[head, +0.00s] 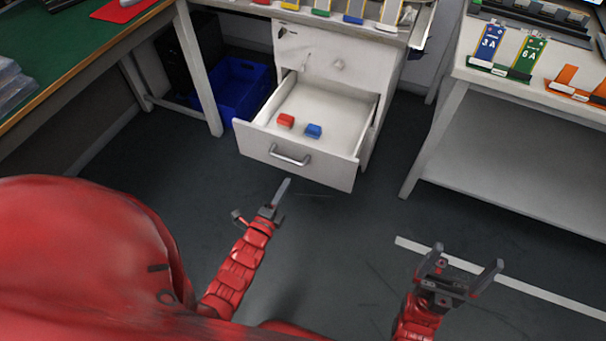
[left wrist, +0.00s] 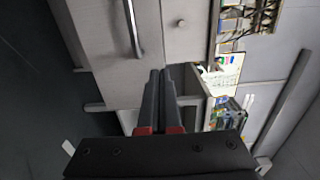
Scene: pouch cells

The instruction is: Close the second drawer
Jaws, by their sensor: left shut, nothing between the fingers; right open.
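The drawer unit is a white cabinet (head: 325,50) in the upper middle of the head view. Its lower drawer (head: 270,146) is pulled out and holds a red block (head: 286,120) and a blue block (head: 313,131). The drawer has a metal bar handle (head: 290,158), which also shows in the left wrist view (left wrist: 132,28). The drawer above it (head: 310,62) is shut. My left gripper (head: 284,188) is shut and empty, in front of and below the drawer front, apparently apart from it. My right gripper (head: 470,264) is open and empty, lower right over the floor.
A blue bin (head: 238,85) stands on the floor left of the cabinet, under the green-topped table (head: 60,50). A white table (head: 530,92) with labelled racks stands at the right. The dark floor in front of the drawer is clear, with a white line (head: 540,290) at the right.

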